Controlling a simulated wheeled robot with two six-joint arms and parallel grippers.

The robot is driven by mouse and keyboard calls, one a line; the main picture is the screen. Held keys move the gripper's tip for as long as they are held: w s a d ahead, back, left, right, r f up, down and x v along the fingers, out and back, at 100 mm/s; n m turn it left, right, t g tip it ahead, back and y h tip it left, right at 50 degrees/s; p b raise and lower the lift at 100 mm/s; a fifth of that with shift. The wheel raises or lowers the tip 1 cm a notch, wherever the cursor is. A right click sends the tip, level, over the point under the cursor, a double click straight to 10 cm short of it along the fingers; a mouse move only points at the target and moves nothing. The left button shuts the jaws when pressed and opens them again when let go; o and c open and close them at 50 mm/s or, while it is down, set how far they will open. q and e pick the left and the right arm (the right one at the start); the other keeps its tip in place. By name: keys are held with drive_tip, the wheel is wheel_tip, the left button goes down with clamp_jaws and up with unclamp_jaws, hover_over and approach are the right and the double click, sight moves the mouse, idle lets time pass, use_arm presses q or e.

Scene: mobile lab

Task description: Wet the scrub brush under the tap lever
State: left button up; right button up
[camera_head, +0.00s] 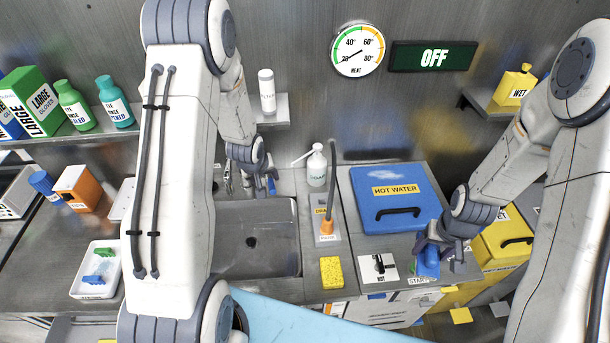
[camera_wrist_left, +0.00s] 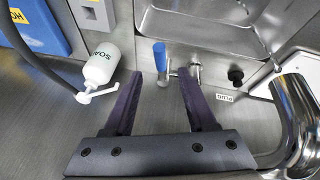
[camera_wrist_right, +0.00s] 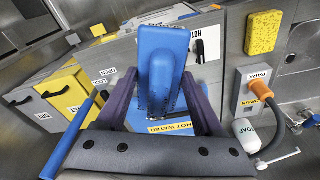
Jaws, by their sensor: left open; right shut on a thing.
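The scrub brush is blue with dark bristles (camera_wrist_right: 162,68). My right gripper (camera_head: 436,246) is shut on it above the counter's right end, and the brush (camera_head: 428,263) is partly hidden by the fingers. The tap lever has a blue handle (camera_wrist_left: 160,56) and stands on the counter behind the sink. My left gripper (camera_wrist_left: 160,82) is open, with its fingers pointing at the lever from either side. The lever's blue end (camera_head: 271,186) also shows in the head view. A shiny curved tap spout (camera_wrist_left: 297,110) is at right in the left wrist view.
The sink (camera_head: 262,270) is left of the brush. Between them are a yellow sponge (camera_head: 331,272), an orange-based hose (camera_head: 327,226), and a HOT switch (camera_head: 379,267). A soap bottle (camera_head: 316,168) and blue HOT WATER lid (camera_head: 394,213) stand behind. The display (camera_head: 433,57) reads OFF.

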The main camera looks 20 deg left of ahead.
use_arm(q)
drive_tip(key=shift+v, duration=1.55)
drive_tip(key=shift+d, duration=0.1)
